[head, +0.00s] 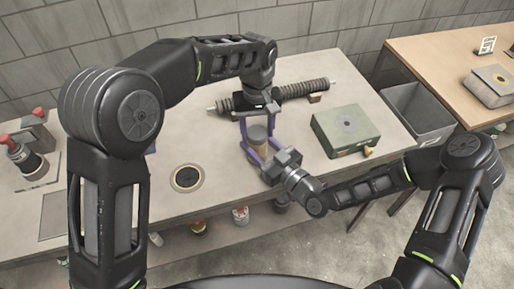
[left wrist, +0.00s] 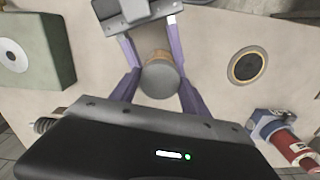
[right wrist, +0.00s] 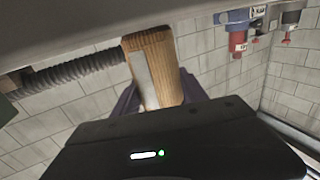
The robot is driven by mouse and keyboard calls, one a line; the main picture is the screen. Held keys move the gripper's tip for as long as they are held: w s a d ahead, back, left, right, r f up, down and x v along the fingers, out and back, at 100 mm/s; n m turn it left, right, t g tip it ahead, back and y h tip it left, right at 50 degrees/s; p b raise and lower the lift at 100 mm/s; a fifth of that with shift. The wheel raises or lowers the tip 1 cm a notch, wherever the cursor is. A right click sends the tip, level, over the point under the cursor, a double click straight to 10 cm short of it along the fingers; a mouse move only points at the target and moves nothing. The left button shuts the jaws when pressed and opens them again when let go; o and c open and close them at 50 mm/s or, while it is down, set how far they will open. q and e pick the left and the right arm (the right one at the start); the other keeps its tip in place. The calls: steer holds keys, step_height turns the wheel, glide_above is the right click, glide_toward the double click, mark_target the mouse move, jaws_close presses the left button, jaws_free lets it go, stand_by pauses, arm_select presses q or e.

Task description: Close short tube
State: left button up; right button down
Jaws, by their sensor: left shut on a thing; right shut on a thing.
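The short tube (head: 258,134) is upright between my two grippers near the middle of the bench. In the right wrist view it is a wooden cylinder (right wrist: 168,65) with a grey strip down its side. The left wrist view shows its round grey end (left wrist: 160,80), with wood (left wrist: 152,54) beyond. My left gripper (head: 262,118) reaches down from behind, its purple fingers shut around the grey end. My right gripper (head: 258,150) comes from the front, its purple fingers shut around the wooden body. Whether the tube touches the bench is unclear.
A long ribbed tube (head: 290,90) lies behind the grippers. A green box (head: 345,130) is to the right, and a dark ring (head: 187,178) is set in the bench at left. Red-capped items (head: 28,160) stand far left. A grey bin (head: 418,112) is beyond the right edge.

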arm_select(q)
steer(key=m, duration=0.4)
steer(key=shift+m, duration=0.3)
steer(key=m, duration=0.5)
steer(key=o, duration=1.6)
steer(key=shift+r, duration=0.1)
steer(key=shift+r, duration=5.9)
arm_select(e)
steer(key=c, duration=0.5)
jaws_free()
